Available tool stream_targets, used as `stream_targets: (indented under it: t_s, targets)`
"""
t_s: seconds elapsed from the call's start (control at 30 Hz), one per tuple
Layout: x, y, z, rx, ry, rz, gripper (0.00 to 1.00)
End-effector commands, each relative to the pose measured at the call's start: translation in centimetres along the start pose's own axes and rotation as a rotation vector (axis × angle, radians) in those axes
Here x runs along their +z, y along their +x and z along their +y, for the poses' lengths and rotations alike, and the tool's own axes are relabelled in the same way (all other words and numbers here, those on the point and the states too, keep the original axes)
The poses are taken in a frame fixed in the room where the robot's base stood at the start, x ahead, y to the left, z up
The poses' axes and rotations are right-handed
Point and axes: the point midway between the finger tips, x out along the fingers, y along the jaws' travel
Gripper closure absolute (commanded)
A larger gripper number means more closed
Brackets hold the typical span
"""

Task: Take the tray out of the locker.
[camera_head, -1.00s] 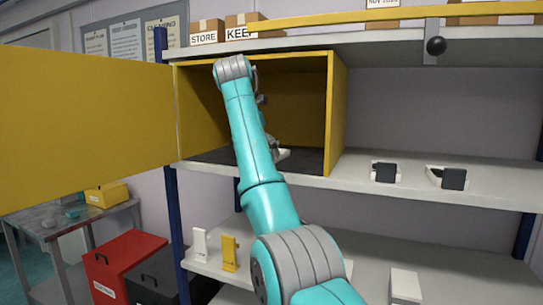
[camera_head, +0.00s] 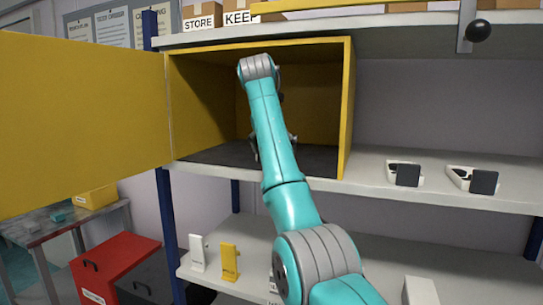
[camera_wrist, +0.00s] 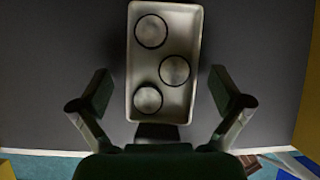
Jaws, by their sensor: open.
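The yellow locker (camera_head: 347,110) stands open on the shelf, with its door (camera_head: 80,120) swung out to the left. In the wrist view, a pale metal tray (camera_wrist: 156,70) with three round dishes or discs lies lengthwise on the dark locker floor. My gripper (camera_wrist: 161,92) is open, with one finger on each side of the tray and a visible gap on both sides. I cannot tell its height above the tray. In the head view my arm reaches into the locker and hides the tray and most of the gripper.
The locker's side walls and roof close in around my arm. Below stand white and yellow holders (camera_head: 230,262). A red bin (camera_head: 115,265) and a side table (camera_head: 40,228) are at lower left.

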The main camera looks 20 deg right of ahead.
Motion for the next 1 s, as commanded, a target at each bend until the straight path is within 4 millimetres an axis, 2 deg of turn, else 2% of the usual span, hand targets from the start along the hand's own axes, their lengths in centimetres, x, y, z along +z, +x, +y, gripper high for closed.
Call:
stream_targets:
  t_s: [0.13, 0.3, 0.4, 0.77, 1.0]
  targets:
    - [0.1, 0.0, -0.1, -0.001, 0.001, 0.0, 0.03]
    - [0.0, 0.0, -0.1, -0.001, 0.001, 0.0, 0.45]
    - [0.0, 0.0, -0.1, -0.001, 0.001, 0.0, 0.66]
    - [0.1, -0.1, 0.0, -0.001, 0.001, 0.0, 0.66]
    - [0.2, -1.0, 0.3, 0.0, 0.002, -0.001, 0.66]
